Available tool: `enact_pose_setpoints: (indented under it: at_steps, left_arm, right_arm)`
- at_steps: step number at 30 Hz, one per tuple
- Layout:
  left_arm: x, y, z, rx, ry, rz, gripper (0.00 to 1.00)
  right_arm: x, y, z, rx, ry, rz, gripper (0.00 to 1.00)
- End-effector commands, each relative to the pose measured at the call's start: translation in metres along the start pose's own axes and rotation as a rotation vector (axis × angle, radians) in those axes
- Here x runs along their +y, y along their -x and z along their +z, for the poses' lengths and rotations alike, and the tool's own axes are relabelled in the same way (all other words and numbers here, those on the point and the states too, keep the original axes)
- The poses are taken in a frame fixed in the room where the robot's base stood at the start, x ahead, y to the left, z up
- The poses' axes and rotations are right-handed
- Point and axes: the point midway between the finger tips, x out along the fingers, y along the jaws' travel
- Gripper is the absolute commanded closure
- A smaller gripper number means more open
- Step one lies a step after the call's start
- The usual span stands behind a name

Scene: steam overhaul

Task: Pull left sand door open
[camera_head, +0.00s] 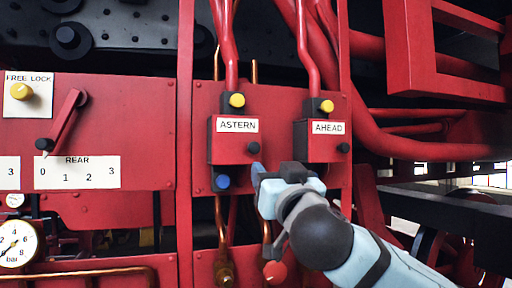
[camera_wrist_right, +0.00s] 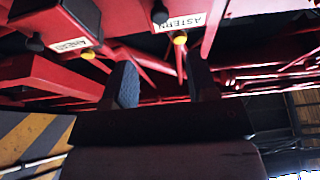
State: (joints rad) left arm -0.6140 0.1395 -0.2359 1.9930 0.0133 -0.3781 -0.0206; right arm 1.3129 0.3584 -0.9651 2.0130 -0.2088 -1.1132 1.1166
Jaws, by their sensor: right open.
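The left sand door, as I take it, is the red front labelled ASTERN (camera_head: 228,148) on the left box, with a black knob (camera_head: 253,147) at its lower right. It looks shut. A similar front labelled AHEAD (camera_head: 315,148) is on its right, with its own black knob (camera_head: 343,148). My right gripper (camera_head: 274,172) is just below and right of the ASTERN knob. In the right wrist view its two fingers (camera_wrist_right: 163,88) are apart with nothing between them. The ASTERN knob (camera_wrist_right: 160,15) shows above them, apart from the fingers. My left gripper is out of view.
A blue knob (camera_head: 222,182) sits under the ASTERN box, close left of my gripper. Yellow knobs (camera_head: 237,100) and red pipes rise above the boxes. Copper pipes (camera_head: 221,225) run below. A red lever (camera_head: 64,122) and a gauge (camera_head: 16,243) are at left.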

Motion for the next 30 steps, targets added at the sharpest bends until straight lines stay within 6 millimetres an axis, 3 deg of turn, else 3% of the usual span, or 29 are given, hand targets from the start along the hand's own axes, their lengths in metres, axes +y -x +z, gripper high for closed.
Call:
enact_pose_setpoints:
  at_steps: [9,15,21,30]
  left_arm:
    - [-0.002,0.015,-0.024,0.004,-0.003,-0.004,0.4]
    - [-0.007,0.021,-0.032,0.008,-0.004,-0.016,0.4]
    - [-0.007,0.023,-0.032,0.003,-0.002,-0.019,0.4]
    - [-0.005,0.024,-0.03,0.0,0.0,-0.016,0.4]
  right_arm:
    - [0.001,-0.07,-0.005,0.001,0.005,0.003,0.47]
    - [0.0,-0.103,-0.003,0.0,0.003,0.001,0.47]
    - [0.001,-0.117,-0.002,0.001,0.001,0.001,0.47]
    - [0.001,-0.118,0.0,0.0,0.001,0.001,0.47]
